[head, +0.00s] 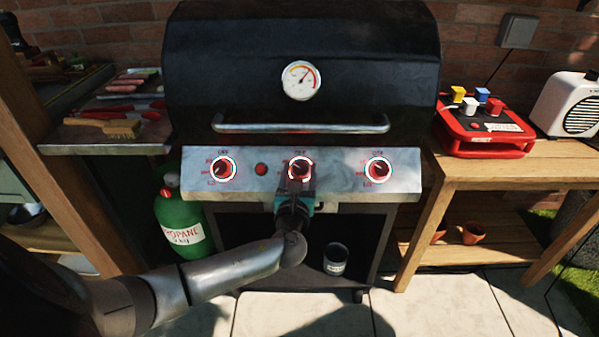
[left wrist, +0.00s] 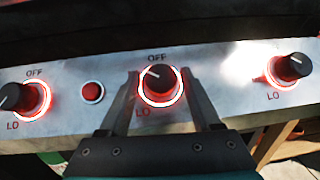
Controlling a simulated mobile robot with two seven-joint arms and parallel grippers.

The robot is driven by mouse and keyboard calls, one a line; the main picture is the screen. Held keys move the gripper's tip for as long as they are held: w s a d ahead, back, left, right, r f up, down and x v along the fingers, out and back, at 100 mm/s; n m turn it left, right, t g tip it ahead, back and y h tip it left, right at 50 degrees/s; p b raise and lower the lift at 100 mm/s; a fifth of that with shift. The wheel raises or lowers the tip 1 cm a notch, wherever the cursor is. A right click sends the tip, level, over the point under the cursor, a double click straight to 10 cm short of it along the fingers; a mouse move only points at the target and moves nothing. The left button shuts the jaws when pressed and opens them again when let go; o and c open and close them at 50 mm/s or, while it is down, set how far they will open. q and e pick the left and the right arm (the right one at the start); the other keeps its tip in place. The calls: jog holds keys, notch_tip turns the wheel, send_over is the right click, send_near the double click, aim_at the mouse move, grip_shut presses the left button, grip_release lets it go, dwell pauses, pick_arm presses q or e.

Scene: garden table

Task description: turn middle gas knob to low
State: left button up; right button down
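The middle gas knob (head: 300,168) is black with a glowing red-and-white ring, on the grill's silver control panel (head: 335,180). In the left wrist view the knob (left wrist: 160,82) has a pale pointer line aimed to the upper left, with OFF above and LO at its lower left. My left gripper (head: 298,180) is in front of this knob. Its two fingers (left wrist: 168,95) stand apart, one on each side of the knob, with gaps visible; I cannot tell how deep they reach. My right gripper is not in view.
Similar knobs sit at left (head: 222,169) and right (head: 378,169), with a red button (head: 261,169) between the left and middle ones. The lid handle (head: 300,123) juts out above.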

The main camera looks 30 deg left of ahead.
pick_arm(q)
grip_shut()
dwell(0.3)
jog(key=shift+d+n+y, duration=0.1)
jog(key=shift+n+y, duration=0.2)
jog(key=shift+n, duration=0.1)
jog(key=shift+d+n+g+y, duration=0.1)
jog(key=shift+n+g+y, duration=0.6)
jog(key=shift+n, duration=0.5)
jog(key=n+g+y, duration=0.1)
jog(key=n, duration=0.2)
jog(key=n+g+y, duration=0.2)
jog(key=n, duration=0.1)
jog(key=shift+w+d+g+y, duration=0.15)
jog(key=shift+w+g+y, duration=0.05)
jog(key=shift+g+y, duration=0.1)
jog(key=n+g, duration=0.2)
jog(key=n, duration=0.1)
jog(key=n+g+y, duration=0.1)
jog(key=n+g, duration=0.1)
jog(key=shift+w+d+r+n, duration=0.1)
jog(key=shift+w+d+n, duration=0.1)
jog(key=shift+n, duration=0.2)
jog(key=shift+w+a+r+n+g, duration=0.1)
jog(key=shift+n+g, duration=1.5)
jog(key=shift+n, duration=0.5)
